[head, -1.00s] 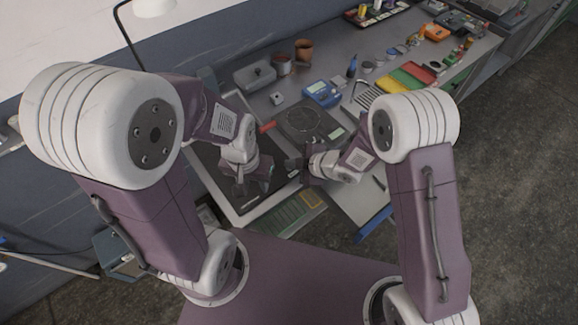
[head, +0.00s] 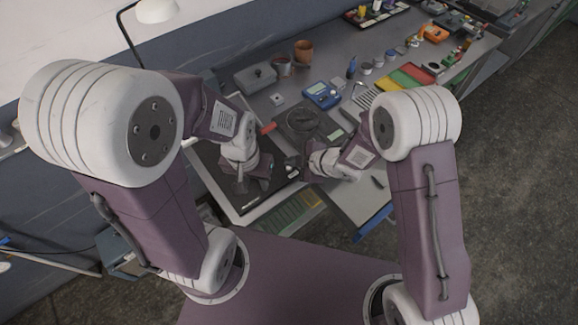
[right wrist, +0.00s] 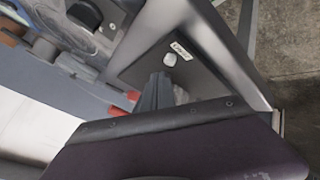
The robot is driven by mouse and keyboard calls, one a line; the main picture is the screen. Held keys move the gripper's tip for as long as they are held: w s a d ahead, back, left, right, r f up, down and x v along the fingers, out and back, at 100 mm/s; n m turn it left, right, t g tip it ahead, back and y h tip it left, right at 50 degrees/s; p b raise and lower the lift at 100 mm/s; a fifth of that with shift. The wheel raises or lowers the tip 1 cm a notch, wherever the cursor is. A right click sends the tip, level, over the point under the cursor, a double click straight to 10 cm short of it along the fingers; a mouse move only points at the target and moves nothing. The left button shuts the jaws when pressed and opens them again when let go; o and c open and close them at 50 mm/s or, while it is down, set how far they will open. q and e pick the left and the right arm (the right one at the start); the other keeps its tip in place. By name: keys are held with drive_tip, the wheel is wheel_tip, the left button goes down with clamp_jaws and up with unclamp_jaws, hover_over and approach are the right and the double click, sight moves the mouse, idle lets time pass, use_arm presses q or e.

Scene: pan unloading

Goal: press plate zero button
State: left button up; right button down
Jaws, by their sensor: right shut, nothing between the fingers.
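A dark panel (right wrist: 140,68) with a small whitish button (right wrist: 171,59) and a pale label beside it shows in the right wrist view. The label is too small to read. My right gripper (right wrist: 158,80) is shut and empty, its dark fingers just below the button in that view; I cannot tell whether they touch it. In the head view my right gripper (head: 292,166) is beside the right edge of the black plate (head: 212,160). My left gripper (head: 241,186) is over that plate, its fingers too small and dark to judge.
A device with a round disc (head: 302,117) stands behind the right gripper. A blue device (head: 322,95), a grey box (head: 256,77) and a brown pot (head: 304,51) stand farther back. Coloured trays (head: 412,77) lie to the right. A red item (head: 268,128) lies behind the plate.

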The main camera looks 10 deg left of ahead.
wheel_tip(320, 180, up, 5)
drive_tip(key=p, duration=0.4)
idle(0.7)
